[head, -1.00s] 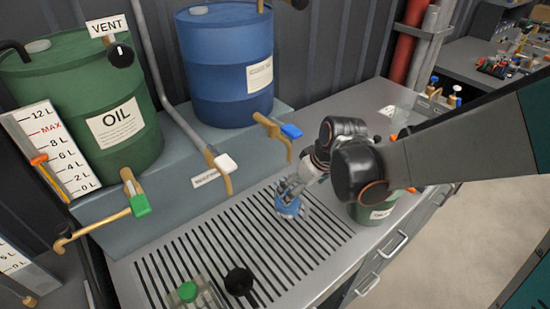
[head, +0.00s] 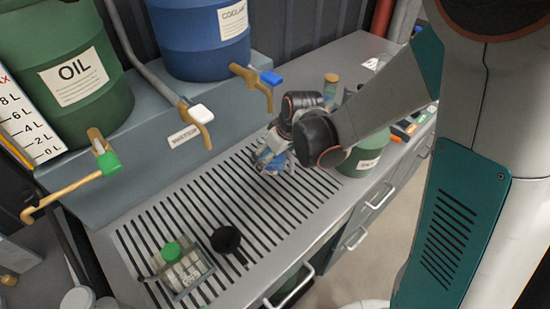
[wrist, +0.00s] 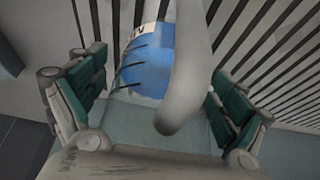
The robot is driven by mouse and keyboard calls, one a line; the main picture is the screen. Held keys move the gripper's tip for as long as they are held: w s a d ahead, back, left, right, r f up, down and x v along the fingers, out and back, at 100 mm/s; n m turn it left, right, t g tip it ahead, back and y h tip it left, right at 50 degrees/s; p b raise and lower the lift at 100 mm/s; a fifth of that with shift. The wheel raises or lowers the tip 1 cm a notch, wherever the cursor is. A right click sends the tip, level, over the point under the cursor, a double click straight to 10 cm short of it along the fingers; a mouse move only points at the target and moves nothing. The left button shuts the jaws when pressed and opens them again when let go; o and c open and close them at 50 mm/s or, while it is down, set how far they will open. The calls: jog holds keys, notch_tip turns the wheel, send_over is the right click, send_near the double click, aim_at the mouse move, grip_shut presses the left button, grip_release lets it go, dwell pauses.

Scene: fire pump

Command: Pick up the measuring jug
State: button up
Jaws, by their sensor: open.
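The measuring jug (wrist: 146,65) shows in the wrist view as a clear vessel with blue in it, its pale handle (wrist: 185,75) toward the camera. My gripper (wrist: 160,108) is open, with one green-padded finger to each side of the handle and jug. I cannot tell whether the pads touch it. In the head view the jug (head: 268,162) is a small blue patch on the slotted drain grate (head: 205,205), mostly hidden by my gripper (head: 277,153).
A clear container with a green cap (head: 172,250) and a black round object (head: 226,239) stand on the near grate. Brass taps with white (head: 200,115) and blue (head: 270,78) handles overhang it behind. A green can (head: 358,160) stands right of my gripper.

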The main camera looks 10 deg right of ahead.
jog(key=c, duration=1.3)
jog(key=shift+o, duration=0.2)
jog(key=shift+s+r, duration=0.1)
jog(key=shift+r, duration=0.05)
jog(key=shift+s+d+r+p, duration=0.1)
jog(key=shift+r+p, duration=0.1)
jog(key=shift+p, duration=0.1)
notch_tip(320, 180, up, 7)
jog(key=p, duration=0.3)
jog(key=s+d+p, duration=0.1)
jog(key=s+d, duration=0.2)
jog(key=s, duration=0.2)
jog(key=s+d+p, duration=0.1)
jog(key=s+d, duration=0.2)
jog(key=s, duration=0.2)
jog(key=s+d, duration=0.4)
jog(key=s, duration=0.1)
jog(key=shift+s+d+f+p, duration=0.15)
jog(key=shift+f+p, duration=0.1)
jog(key=shift+p, duration=0.15)
jog(key=shift+s+d, duration=0.25)
jog(key=shift+s, duration=0.3)
jog(key=shift+c, duration=0.3)
jog(key=shift+s, duration=0.1)
